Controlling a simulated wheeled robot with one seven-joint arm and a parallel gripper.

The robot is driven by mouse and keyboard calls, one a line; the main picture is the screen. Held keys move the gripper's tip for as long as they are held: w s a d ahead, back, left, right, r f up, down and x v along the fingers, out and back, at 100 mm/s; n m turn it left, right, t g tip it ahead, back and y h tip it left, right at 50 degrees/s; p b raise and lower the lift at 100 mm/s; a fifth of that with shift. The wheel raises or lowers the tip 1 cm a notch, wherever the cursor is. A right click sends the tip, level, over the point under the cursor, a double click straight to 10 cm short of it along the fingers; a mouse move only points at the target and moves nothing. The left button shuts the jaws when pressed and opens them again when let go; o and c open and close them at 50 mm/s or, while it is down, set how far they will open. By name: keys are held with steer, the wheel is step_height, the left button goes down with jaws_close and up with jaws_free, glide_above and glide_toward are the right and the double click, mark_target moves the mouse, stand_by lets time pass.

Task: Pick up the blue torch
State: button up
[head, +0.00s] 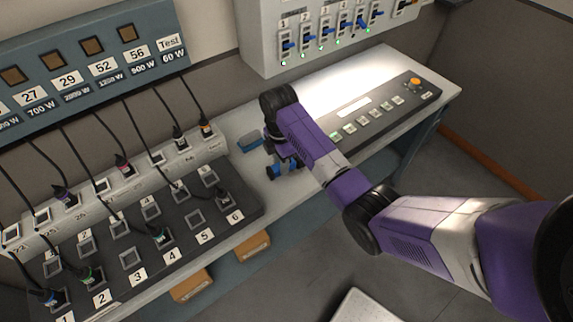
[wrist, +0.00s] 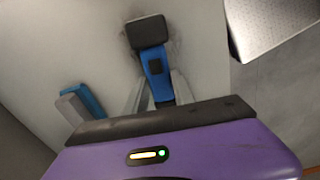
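The blue torch (wrist: 156,72) has a blue body with a dark button and a black head. In the wrist view it lies ahead of my gripper (wrist: 160,88), with its handle between the two pale fingers. The fingers stand apart on either side of the handle, and I see no firm grip on it. In the head view my gripper (head: 284,166) is low over the pale worktop, and a bit of the blue torch (head: 273,171) shows at its left. The rest of the torch is hidden behind the gripper and arm there.
A blue and grey block (wrist: 80,103) lies left of the torch; it also shows in the head view (head: 249,142). A dark patch board (head: 215,233) with several plugs is at left. A button console (head: 375,117) is at right, under a switch panel (head: 322,35).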

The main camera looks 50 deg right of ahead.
jaws_close()
steer(key=shift+r, duration=0.1)
step_height(320, 180, up, 26)
steer(key=p, duration=0.2)
stand_by(1.4)
stand_by(0.5)
